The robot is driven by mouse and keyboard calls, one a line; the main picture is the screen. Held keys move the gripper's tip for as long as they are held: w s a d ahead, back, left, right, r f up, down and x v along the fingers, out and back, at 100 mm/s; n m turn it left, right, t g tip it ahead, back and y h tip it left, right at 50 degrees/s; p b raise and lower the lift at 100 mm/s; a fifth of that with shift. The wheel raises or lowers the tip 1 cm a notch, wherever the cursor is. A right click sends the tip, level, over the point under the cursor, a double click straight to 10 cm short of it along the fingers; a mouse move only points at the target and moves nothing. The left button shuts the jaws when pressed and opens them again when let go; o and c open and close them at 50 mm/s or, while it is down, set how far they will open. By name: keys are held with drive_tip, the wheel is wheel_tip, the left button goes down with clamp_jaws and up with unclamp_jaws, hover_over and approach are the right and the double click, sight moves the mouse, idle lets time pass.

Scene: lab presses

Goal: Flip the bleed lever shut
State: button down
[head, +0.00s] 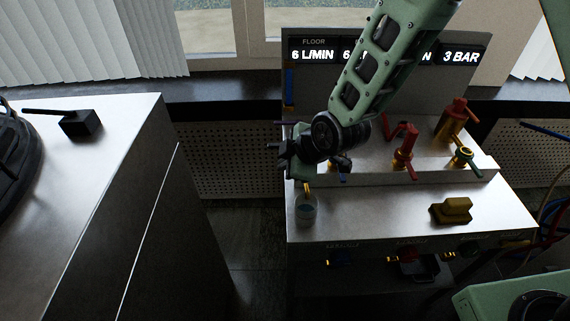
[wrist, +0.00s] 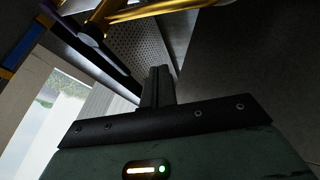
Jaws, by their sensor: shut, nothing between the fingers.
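I cannot tell for certain which handle is the bleed lever. A purple lever (wrist: 70,22) on brass pipework (wrist: 150,12) shows at the top left of the wrist view. In the head view only a thin purple end (head: 282,122) shows, left of my arm. My gripper (head: 272,147) is shut and empty at the left end of the bench. Its closed fingers (wrist: 158,85) point toward the brass pipework in the wrist view and appear apart from the lever. My gripper and wrist hide most of the fittings behind them in the head view.
The bench (head: 375,215) carries a red-handled tap (head: 404,160), a green-handled tap (head: 464,157), a blue-based tap (head: 340,166) partly behind my wrist, a glass (head: 306,211) and a brass block (head: 452,210). A display panel (head: 465,56) stands behind. Another cabinet (head: 105,150) is left, across a gap.

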drive_tip(key=v, duration=0.9)
drive_tip(key=s+d+r+m+g+h, duration=0.2)
drive_tip(key=s+m, duration=0.3)
drive_tip(key=s, duration=0.5)
drive_tip(key=s+d+r+m+g+h, duration=0.2)
drive_tip(key=s+d+r+m+g, duration=0.1)
drive_tip(key=s, duration=0.7)
drive_tip(key=shift+s+d+r+m+b, duration=0.4)
drive_tip(key=shift+d+r+m, duration=0.25)
drive_tip(key=shift+d+m, duration=0.35)
